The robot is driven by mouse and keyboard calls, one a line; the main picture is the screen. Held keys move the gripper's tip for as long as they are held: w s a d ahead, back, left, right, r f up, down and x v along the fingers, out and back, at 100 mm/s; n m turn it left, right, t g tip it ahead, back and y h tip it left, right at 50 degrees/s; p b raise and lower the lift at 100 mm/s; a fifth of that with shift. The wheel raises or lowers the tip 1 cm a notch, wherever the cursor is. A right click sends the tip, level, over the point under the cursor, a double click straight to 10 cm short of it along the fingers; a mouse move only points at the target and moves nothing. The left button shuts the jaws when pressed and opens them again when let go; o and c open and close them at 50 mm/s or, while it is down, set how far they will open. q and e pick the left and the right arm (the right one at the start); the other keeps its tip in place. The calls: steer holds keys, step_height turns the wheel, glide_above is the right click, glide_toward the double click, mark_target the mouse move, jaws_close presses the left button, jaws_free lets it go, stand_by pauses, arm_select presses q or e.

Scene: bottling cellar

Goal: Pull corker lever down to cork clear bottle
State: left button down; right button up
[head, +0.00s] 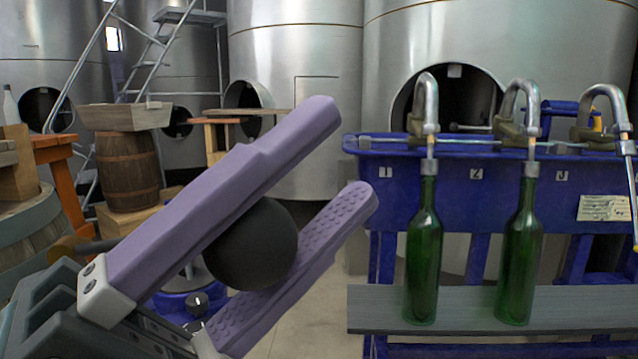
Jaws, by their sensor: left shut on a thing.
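My left gripper (343,158), with long lilac fingers, fills the lower left of the head view. It is shut on a large black ball knob (252,245), which sits between the finger pads. The knob looks like the end of the corker lever; the lever's shaft is mostly hidden behind my gripper. Part of a blue base (180,303) shows low behind the fingers, perhaps the corker's. A pale bottle (10,106) stands at the far left edge; I cannot tell if it is the clear bottle. No bottle shows in the corker. My right gripper is not in view.
A blue filling stand (398,205) with curved metal spouts is on the right. Two green bottles (423,258) (518,262) stand on its grey shelf (465,312). A wooden barrel (127,170) and steel tanks (295,60) are behind. Some floor shows between.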

arm_select(q)
steer(key=shift+w+f, duration=0.1)
steer(key=shift+f, duration=0.1)
steer(key=c, duration=0.8)
jaws_free()
steer(key=o, duration=0.4)
steer(key=shift+r, duration=0.15)
steer(key=shift+o, duration=0.2)
steer(key=shift+a, duration=0.1)
steer(key=b+v, duration=0.2)
steer(key=v, duration=0.8)
